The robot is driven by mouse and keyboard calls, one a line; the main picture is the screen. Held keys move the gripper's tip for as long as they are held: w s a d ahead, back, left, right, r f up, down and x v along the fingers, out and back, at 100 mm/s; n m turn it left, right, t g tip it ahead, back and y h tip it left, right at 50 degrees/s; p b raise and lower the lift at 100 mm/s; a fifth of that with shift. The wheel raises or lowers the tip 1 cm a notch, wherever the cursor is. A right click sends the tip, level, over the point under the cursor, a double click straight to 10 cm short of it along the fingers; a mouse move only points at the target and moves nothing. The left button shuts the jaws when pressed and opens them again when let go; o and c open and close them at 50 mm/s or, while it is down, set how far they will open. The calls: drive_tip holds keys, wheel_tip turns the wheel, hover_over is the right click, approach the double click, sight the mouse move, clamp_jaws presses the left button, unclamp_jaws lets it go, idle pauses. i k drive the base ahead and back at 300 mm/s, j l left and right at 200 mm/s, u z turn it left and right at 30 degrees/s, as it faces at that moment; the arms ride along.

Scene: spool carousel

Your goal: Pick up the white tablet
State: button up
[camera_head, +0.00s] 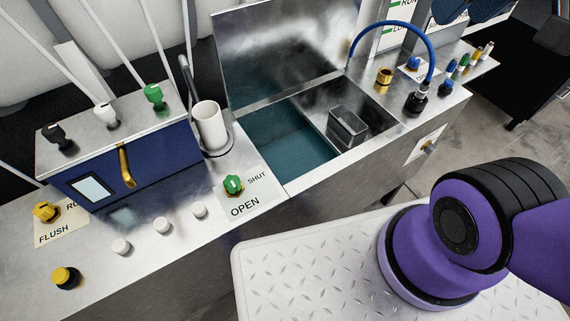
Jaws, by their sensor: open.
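Three small round white tablets sit in a slanting row on the steel counter, in front of the blue box. The left tablet (121,247) is nearest the yellow button. The middle tablet (163,226) and the right tablet (199,209) lie farther up to the right, each apart from the others. All three are uncovered. My gripper is out of view. Only purple and black links of my arm show at the lower right, well away from the tablets.
A blue box (137,171) with a brass handle stands behind the tablets. A green OPEN/SHUT knob (233,185) and a white cup (209,126) are to their right, a yellow button (65,277) to their left. An open water basin (279,138) lies farther right.

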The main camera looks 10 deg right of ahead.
sight(162, 223)
drive_tip(key=u, duration=1.5)
drive_tip(key=k+j+u, duration=0.1)
drive_tip(key=j, duration=0.2)
drive_tip(key=k+j+u, duration=0.15)
drive_tip(key=j, duration=0.15)
